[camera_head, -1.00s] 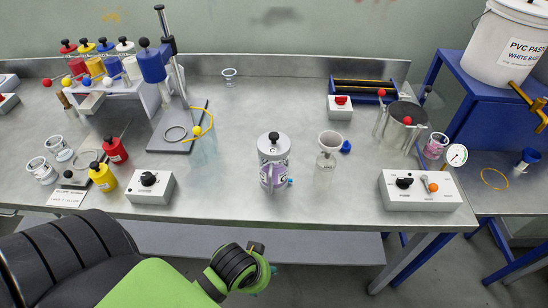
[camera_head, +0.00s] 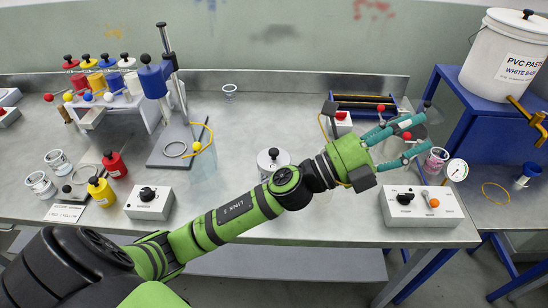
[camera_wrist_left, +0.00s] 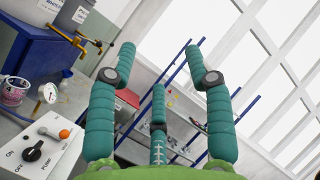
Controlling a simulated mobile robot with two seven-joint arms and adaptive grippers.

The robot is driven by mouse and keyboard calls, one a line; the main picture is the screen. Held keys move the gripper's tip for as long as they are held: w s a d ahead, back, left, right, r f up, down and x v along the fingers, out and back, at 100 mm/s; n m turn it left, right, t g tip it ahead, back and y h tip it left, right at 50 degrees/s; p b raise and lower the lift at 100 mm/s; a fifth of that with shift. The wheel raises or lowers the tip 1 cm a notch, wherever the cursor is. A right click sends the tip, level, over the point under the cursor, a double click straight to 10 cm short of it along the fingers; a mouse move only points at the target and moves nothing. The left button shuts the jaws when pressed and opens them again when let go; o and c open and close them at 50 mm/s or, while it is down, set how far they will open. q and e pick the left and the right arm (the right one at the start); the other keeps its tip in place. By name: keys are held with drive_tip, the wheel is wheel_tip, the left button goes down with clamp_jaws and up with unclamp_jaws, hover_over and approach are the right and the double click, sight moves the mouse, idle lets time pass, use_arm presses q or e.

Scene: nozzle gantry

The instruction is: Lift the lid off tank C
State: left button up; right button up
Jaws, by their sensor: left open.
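A lidded tank stands mid-table in the head view, with a grey lid (camera_head: 273,158) and a black knob on top. My left arm crosses in front and hides most of its body. I cannot read a letter on it, so I cannot tell whether it is tank C. My left gripper (camera_head: 410,132) is open, with teal fingers pointing right, well to the right of that lid. It overlaps a clear vessel with red-knobbed rods, partly hidden behind it. In the left wrist view the spread fingers (camera_wrist_left: 160,50) have nothing between them. My right gripper is not in view.
A stand with a blue head (camera_head: 155,80) and colour bottles (camera_head: 109,80) are on the left. A PVC paste bucket (camera_head: 502,55) sits on the blue bench.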

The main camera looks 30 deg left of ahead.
use_arm(q)
drive_tip(key=s+d+m+g+h, duration=0.3)
drive_tip(key=d+m+g, duration=0.2)
drive_tip(key=m+g, duration=0.65)
drive_tip(key=m+g+y, duration=0.5)
drive_tip(key=m+y, duration=0.6)
drive_tip(key=y, duration=0.8)
hover_over(274, 150)
drive_tip(key=f, duration=0.9)
drive_tip(key=shift+s+a+f, duration=0.15)
drive_tip(key=shift+a, duration=0.05)
drive_tip(key=shift+s+a+f+y, duration=0.1)
drive_tip(key=shift+a+y, duration=0.2)
drive_tip(key=f+p, duration=0.1)
drive_tip(key=f, duration=0.1)
drive_tip(key=f+p, duration=0.1)
drive_tip(key=f, duration=0.1)
drive_tip(key=d+f+p, duration=0.1)
drive_tip(key=f, duration=0.1)
drive_tip(key=shift+p, duration=0.35)
drive_tip(key=shift+f, duration=0.35)
clamp_jaws()
